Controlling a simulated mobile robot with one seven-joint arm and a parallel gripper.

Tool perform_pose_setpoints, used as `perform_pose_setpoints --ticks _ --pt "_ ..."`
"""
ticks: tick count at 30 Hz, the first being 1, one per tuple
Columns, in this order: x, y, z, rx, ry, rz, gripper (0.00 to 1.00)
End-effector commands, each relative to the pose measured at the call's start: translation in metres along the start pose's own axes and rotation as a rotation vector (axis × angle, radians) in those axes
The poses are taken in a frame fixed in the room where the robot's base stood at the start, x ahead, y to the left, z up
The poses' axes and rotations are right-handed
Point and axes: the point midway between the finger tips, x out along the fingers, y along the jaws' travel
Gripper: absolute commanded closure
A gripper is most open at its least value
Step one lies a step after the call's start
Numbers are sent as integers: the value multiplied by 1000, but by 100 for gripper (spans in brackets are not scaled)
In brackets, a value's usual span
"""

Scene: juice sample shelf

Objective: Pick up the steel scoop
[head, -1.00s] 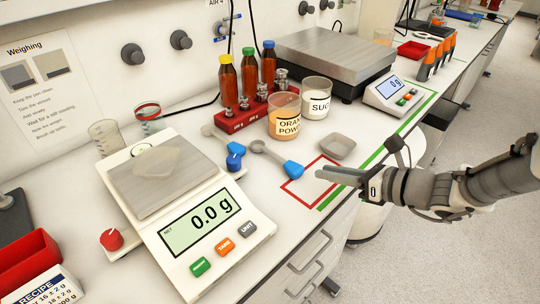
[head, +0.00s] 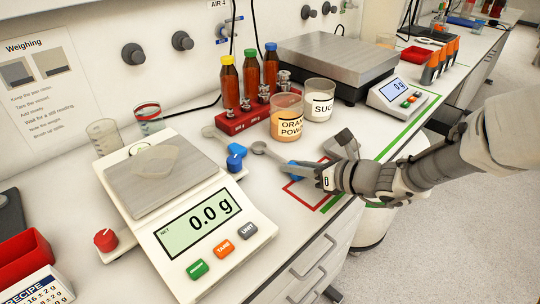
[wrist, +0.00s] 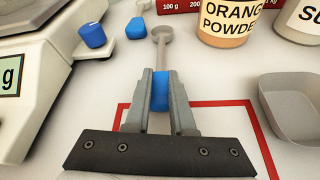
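The steel scoop (head: 259,147) lies on the bench by the orange powder jar, its blue handle towards the red outline. In the wrist view, its grey bowl and neck (wrist: 161,40) point away from me, and its blue handle (wrist: 160,96) sits between my fingers. My gripper (head: 312,173) is low at the bench; it also shows in the wrist view (wrist: 160,92). Its fingers are closed in against both sides of the handle. The scoop's bowl appears still down on the bench. A second scoop (head: 210,131) with a blue handle lies farther left.
The balance (head: 205,225) reading 0.0 g stands to the left. The orange powder jar (head: 285,118) and sugar jar (head: 319,98) stand just behind. A grey weighing dish (wrist: 295,108) is right of my fingers. A red weight block (head: 240,118) and several bottles are farther back.

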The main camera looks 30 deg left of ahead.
Motion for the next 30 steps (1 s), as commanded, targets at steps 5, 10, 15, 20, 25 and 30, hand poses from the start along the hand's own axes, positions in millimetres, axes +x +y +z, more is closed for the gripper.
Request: perform_pose_setpoints --ticks 5,10,15,20,25,30 --pt "-1 0 0 0 0 0 99" --pt "-1 0 0 0 0 0 100" --pt "-1 0 0 0 0 0 100" --pt "-2 0 3 -1 -1 -1 100" --pt "-8 3 18 -3 -2 -1 100" --pt "-22 7 44 -4 -1 -4 100"
